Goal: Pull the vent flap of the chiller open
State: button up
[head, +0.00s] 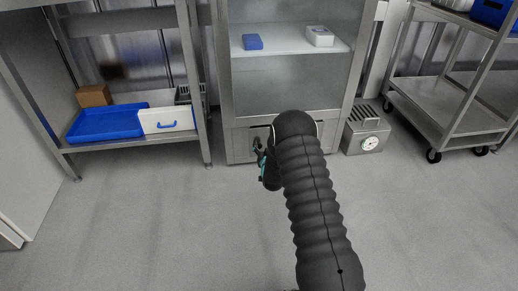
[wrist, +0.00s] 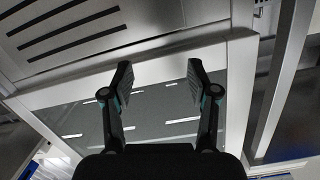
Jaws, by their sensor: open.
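The chiller (head: 226,95) stands upright at the back centre in the head view, with a glass front above a lower metal panel (head: 238,151). My gripper (head: 259,150) is in front of this lower panel, partly hidden by my arm. In the wrist view my gripper (wrist: 158,85) is open, its two fingers apart with nothing between them. A pale panel with dark slots (wrist: 50,62) shows at the upper left, beyond the fingers and apart from them. I cannot tell whether it is the vent flap. Glass in a pale frame (wrist: 235,75) lies behind the fingers.
A metal shelf on the left holds a blue tray (head: 88,128), a white drawer box (head: 180,127) and a brown box (head: 94,95). A small metal unit with a dial (head: 354,143) stands right of the chiller. A wheeled trolley (head: 440,97) is further right. The front floor is clear.

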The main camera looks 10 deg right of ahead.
jog(key=t, duration=0.1)
send_near(259, 147)
jog(key=w+b, duration=0.3)
jog(key=w, duration=0.7)
jog(key=shift+w+f, duration=0.1)
jog(key=shift+w, duration=0.25)
grip_shut()
